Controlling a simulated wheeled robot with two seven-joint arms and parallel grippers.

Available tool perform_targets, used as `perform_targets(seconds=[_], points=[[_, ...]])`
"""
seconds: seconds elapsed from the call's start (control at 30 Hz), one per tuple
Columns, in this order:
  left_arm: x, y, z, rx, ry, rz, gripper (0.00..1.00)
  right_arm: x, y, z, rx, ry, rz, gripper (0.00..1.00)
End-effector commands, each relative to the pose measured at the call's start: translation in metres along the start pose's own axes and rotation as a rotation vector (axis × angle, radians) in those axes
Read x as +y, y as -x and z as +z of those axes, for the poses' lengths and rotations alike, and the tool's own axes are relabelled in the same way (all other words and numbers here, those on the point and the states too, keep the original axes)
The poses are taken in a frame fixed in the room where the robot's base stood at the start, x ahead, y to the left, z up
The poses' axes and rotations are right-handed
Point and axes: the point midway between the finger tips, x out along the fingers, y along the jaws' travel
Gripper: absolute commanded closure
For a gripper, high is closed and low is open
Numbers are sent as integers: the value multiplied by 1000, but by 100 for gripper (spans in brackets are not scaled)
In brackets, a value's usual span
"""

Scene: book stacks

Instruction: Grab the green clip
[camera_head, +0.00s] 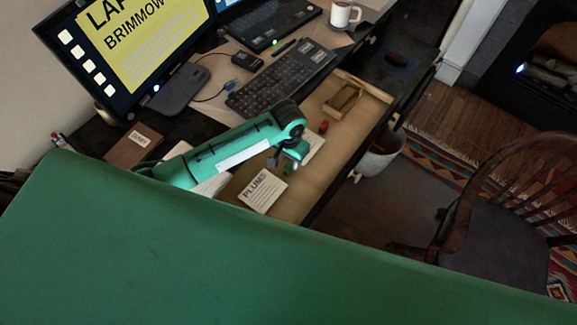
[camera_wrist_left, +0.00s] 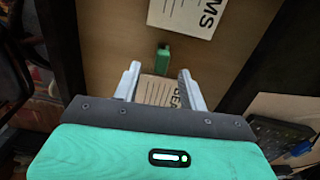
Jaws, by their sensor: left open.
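The green clip (camera_wrist_left: 163,60) is a small green block with a narrower tab at one end. My left gripper (camera_wrist_left: 158,72) is open and empty, above a white card (camera_wrist_left: 157,90) with partly hidden lettering. My right gripper is not in view.
The PLUMS card shows beyond the clip in the wrist view (camera_wrist_left: 187,14). A keyboard (camera_head: 280,78), monitors and a mug (camera_head: 344,14) stand behind. A chair (camera_head: 500,200) is at right.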

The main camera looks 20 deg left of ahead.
Motion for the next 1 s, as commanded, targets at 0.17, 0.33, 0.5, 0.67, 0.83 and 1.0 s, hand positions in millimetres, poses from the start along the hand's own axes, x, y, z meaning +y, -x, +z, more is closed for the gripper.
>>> perform_targets(seconds=[0.17, 0.33, 0.5, 0.67, 0.83, 1.0], points=[[0, -13, 0, 0, -1, 0, 57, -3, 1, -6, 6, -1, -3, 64], [-3, -33, 3, -4, 0, -1, 57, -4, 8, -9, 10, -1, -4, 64], [-4, -57, 3, -1, 0, 0, 57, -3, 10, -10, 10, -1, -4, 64], [-4, -64, 3, 1, -1, -1, 57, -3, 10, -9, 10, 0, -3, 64], [-4, -64, 3, 1, -1, 0, 57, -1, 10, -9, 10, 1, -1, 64], [-4, -64, 3, 1, -1, 0, 91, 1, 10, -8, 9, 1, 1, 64]])
